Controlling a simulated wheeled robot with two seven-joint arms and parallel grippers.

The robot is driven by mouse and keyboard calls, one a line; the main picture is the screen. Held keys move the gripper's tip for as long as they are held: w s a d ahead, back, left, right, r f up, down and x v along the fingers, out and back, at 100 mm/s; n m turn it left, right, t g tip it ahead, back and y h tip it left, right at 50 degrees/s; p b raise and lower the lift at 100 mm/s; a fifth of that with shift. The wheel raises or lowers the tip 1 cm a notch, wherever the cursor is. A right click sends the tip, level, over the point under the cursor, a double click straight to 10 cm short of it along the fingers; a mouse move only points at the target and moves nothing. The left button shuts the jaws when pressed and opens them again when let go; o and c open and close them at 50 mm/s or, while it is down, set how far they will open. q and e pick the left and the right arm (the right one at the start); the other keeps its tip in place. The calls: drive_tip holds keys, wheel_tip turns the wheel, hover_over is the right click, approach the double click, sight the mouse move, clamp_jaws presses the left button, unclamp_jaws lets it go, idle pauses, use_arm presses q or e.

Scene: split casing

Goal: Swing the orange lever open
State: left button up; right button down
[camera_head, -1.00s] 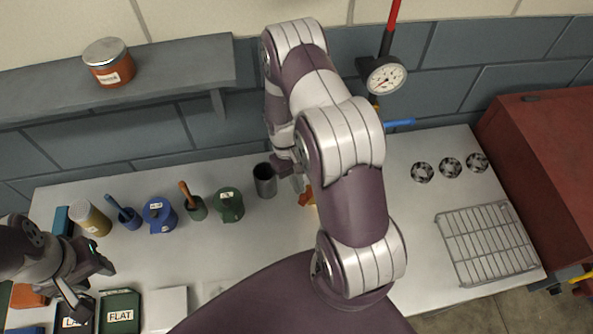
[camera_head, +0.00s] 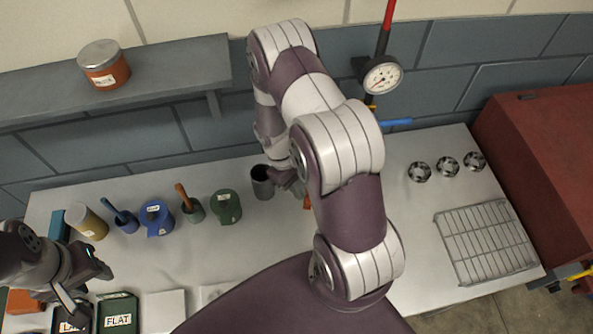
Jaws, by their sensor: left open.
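A small orange piece (camera_head: 307,203), likely the lever, shows at the edge of my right arm over the middle of the bench. Most of it, and whatever it is mounted on, is hidden behind my arm. My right gripper (camera_head: 287,181) is just up and left of the orange piece, beside a dark grey cup. Its fingers are small and partly covered, so I cannot tell its opening or any contact. My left gripper (camera_head: 92,278) is open and empty at the left end of the bench, far from the orange piece.
A dark grey cup (camera_head: 262,184) stands close to my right gripper. Green (camera_head: 226,207) and blue (camera_head: 156,218) containers stand to its left. A wire rack (camera_head: 485,242) and several round patterned pieces (camera_head: 447,167) are at right. A gauge (camera_head: 382,77) hangs on the wall.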

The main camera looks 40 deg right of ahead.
drive_tip(key=shift+s, duration=0.2)
drive_tip(key=b+v, duration=0.2)
drive_tip(key=v, duration=0.5)
drive_tip(key=shift+w+r, duration=0.25)
